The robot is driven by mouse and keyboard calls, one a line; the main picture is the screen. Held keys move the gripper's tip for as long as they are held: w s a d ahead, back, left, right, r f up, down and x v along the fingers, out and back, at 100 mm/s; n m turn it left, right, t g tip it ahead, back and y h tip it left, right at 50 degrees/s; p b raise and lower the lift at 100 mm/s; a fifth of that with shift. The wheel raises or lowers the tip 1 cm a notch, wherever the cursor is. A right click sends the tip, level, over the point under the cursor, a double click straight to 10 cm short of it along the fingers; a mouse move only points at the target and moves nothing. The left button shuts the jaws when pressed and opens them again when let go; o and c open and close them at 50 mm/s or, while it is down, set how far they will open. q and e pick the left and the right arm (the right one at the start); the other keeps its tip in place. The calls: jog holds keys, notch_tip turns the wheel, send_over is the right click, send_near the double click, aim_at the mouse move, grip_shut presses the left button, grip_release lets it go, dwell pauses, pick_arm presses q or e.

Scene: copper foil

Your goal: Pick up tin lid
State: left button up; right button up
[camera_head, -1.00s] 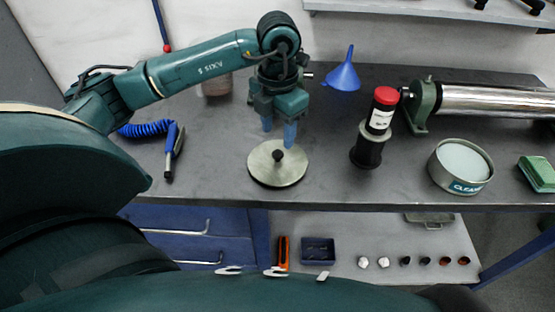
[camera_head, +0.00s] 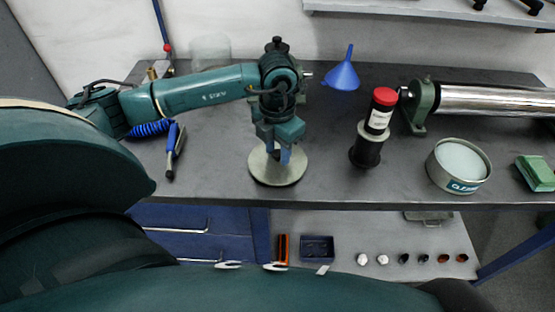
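The tin lid (camera_head: 278,177) is a round, pale metal disc lying flat on the dark workbench. Its dark centre knob is hidden behind my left gripper (camera_head: 277,156). A round open tin (camera_head: 460,167) with a pale content and a label stands at the right of the bench. My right gripper is not in view.
A blue funnel (camera_head: 343,73) lies behind. A metal roller (camera_head: 490,101) and a green block (camera_head: 536,173) are at right. A blue air gun (camera_head: 175,150) lies left.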

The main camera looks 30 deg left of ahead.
pick_arm(q)
grip_shut()
jog(key=shift+r, duration=0.15)
